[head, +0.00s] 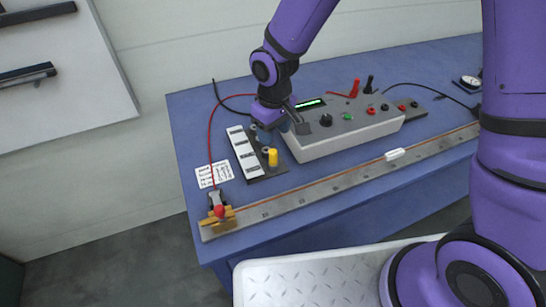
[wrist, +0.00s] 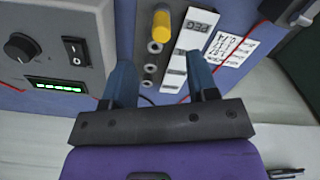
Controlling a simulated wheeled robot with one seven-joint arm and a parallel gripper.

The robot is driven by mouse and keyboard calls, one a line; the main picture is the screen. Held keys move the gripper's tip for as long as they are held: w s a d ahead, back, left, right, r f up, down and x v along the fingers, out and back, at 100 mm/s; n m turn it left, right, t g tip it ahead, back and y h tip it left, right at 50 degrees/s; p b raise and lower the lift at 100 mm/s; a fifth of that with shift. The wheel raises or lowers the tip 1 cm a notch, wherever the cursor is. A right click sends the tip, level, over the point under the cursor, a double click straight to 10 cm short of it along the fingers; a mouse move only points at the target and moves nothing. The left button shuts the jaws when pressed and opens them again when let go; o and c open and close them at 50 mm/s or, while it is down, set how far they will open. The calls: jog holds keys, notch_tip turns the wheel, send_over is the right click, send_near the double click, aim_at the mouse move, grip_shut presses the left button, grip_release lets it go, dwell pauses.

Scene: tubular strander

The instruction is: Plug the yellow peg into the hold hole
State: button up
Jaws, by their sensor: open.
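The yellow peg (head: 272,157) stands upright at the near end of a dark strip (head: 252,167). In the wrist view the peg (wrist: 162,25) is at the top end of the strip, and several grey ringed holes (wrist: 150,68) run below it in a row. A white label card (wrist: 186,50) lies beside the strip; its end by the peg reads "PEG". The other labels are too small to read, so I cannot tell which hole is the hold hole. My gripper (wrist: 160,62) is open and empty above the strip, apart from the peg.
A grey control box (head: 345,125) with knobs, switches and a green display stands close right of my gripper. A long metal rail (head: 330,184) runs along the blue table's front. A red cable (head: 211,135) and a printed card (head: 214,174) lie to the left.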

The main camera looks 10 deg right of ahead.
aim_at(273, 151)
jog(key=shift+a+f, duration=0.1)
jog(key=shift+f, duration=4.3)
grip_shut()
